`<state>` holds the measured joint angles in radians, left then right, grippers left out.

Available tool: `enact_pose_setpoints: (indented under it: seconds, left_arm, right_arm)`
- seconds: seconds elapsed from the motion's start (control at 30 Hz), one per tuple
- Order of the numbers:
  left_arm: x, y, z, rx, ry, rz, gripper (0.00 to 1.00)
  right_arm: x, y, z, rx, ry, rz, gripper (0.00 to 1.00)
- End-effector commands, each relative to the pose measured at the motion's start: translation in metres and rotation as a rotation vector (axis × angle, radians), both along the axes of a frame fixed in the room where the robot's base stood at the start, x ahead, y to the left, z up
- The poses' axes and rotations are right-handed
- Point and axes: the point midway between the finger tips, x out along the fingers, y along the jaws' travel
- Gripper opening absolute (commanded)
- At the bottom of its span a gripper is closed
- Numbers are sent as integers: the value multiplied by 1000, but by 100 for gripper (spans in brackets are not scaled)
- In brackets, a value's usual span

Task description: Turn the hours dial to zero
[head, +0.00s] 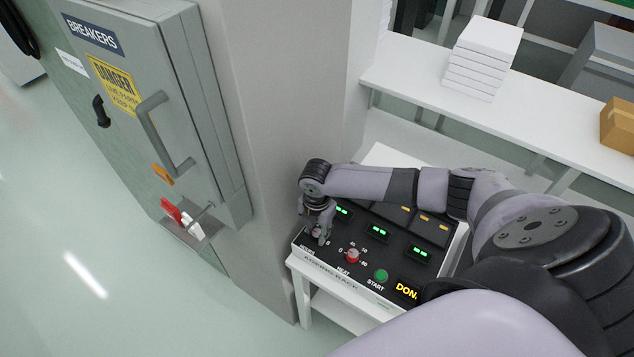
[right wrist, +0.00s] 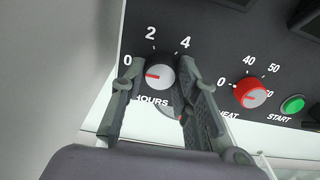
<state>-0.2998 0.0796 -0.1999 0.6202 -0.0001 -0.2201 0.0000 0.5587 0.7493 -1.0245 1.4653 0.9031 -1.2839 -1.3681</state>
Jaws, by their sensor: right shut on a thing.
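The hours dial (right wrist: 163,73) is a dark and grey knob with a red pointer mark, at the left end of the black panel. In the right wrist view its red mark points left, toward the side where the 0 is printed; the 2 and 4 are above and to the right. My right gripper (right wrist: 160,84) has one finger on each side of the dial and is shut on it. In the head view my right gripper (head: 318,230) reaches down onto the panel's left corner and mostly hides the dial. My left gripper is not in view.
Right of the hours dial are a red heat dial (head: 353,256) and a green start button (head: 381,275). A yellow-lettered display (head: 408,292) shows beside my arm. A pillar (head: 285,120) and a grey breaker cabinet (head: 190,100) stand at the left. A white shelf (head: 500,110) is behind.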

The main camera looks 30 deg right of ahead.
Motion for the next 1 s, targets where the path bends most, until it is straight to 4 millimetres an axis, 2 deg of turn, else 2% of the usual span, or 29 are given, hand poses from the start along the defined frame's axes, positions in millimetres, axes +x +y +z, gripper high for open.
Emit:
enact_pose_setpoints:
  seconds: [0.03, 0.07, 0.37, 0.73, 0.87, 1.0]
  left_arm:
    - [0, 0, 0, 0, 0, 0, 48]
    - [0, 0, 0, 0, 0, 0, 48]
    - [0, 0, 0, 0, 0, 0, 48]
    - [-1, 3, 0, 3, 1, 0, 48]
    - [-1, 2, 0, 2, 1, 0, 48]
    - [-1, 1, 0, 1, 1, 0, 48]
  right_arm:
    - [0, 0, 0, 0, 0, 2, 1]
    - [0, 0, 0, 0, 1, 2, 30]
    - [0, 0, 0, 0, 1, 0, 49]
    - [1, -1, 5, -1, 0, 0, 49]
    - [2, -1, 24, -1, -4, 0, 49]
    - [1, -1, 54, -2, -4, 1, 49]
